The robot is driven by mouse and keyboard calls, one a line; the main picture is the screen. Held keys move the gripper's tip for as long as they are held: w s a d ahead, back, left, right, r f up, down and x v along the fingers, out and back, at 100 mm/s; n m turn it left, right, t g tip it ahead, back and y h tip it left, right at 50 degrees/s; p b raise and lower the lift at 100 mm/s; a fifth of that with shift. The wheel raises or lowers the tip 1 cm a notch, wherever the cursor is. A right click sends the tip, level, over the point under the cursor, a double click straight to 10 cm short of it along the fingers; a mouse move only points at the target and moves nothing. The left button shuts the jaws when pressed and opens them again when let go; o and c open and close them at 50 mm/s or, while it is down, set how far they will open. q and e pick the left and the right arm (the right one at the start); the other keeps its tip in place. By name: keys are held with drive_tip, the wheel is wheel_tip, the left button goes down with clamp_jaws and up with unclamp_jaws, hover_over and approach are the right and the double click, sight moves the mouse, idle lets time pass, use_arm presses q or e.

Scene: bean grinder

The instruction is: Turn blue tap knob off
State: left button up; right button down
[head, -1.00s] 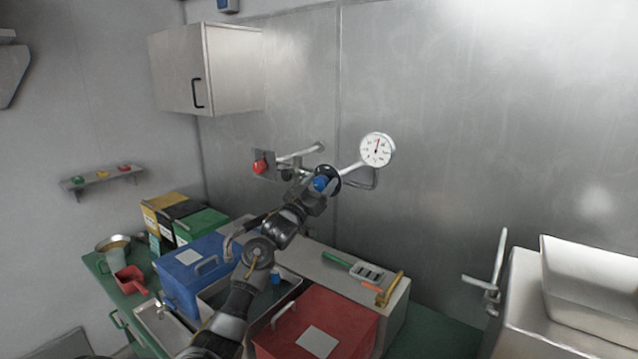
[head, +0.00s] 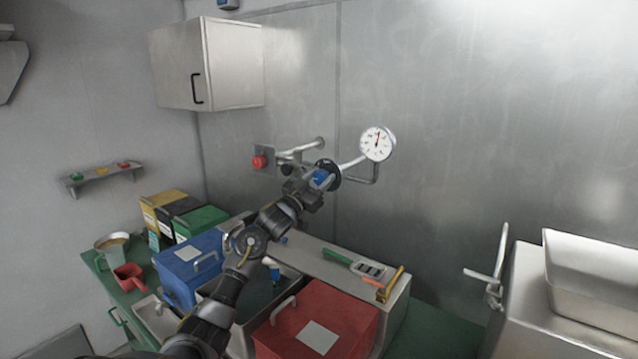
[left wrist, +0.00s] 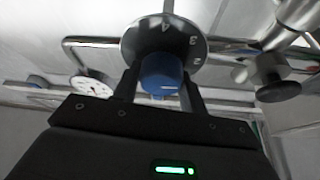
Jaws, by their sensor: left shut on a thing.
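The blue tap knob (head: 321,177) sits in front of a dark round dial on the pipework at the back wall. In the left wrist view the blue knob (left wrist: 161,74) is between my two fingers, and the dial (left wrist: 165,40) behind it carries white numbers. My left gripper (head: 311,186) is shut on the knob; it also shows in the left wrist view (left wrist: 162,88). The gripper partly hides the knob in the head view. My right gripper is not in view.
A red knob (head: 260,162) is on the pipe to the left. A white gauge (head: 377,143) is just right of the blue knob. Below stand a blue box (head: 186,262), a red box (head: 335,310) and a sink (head: 285,283). A steel machine (head: 530,300) stands at right.

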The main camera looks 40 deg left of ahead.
use_arm(q)
drive_tip(key=m+h+b, duration=0.1)
drive_tip(key=m+h, duration=0.1)
drive_tip(key=m, duration=0.2)
drive_tip(key=shift+f+b, duration=0.1)
drive_tip(key=shift+b, duration=0.2)
drive_tip(key=m+g+h+b, duration=0.1)
drive_tip(key=m, duration=0.2)
drive_tip(key=shift+m+h, duration=0.4)
drive_tip(key=m+g+h, duration=0.1)
drive_tip(key=m, duration=0.2)
drive_tip(key=shift+b, duration=0.4)
drive_tip(key=m, duration=0.2)
drive_tip(key=shift+m+g+h, duration=0.3)
drive_tip(key=shift+g, duration=0.1)
drive_tip(key=shift+m+g, duration=0.4)
drive_tip(key=shift+m, duration=0.6)
drive_tip(key=m+g+p, duration=0.1)
drive_tip(key=m, duration=0.1)
drive_tip(key=shift+d+m, duration=0.1)
drive_tip(key=shift+m, duration=0.2)
drive_tip(key=m+g+p, duration=0.1)
drive_tip(key=m, duration=0.1)
drive_tip(key=shift+m+p, duration=0.3)
drive_tip(key=shift+p, duration=0.05)
drive_tip(key=shift+m+p, duration=0.3)
drive_tip(key=shift+m, duration=0.2)
drive_tip(key=shift+f+g, duration=0.15)
drive_tip(key=shift+g, duration=0.15)
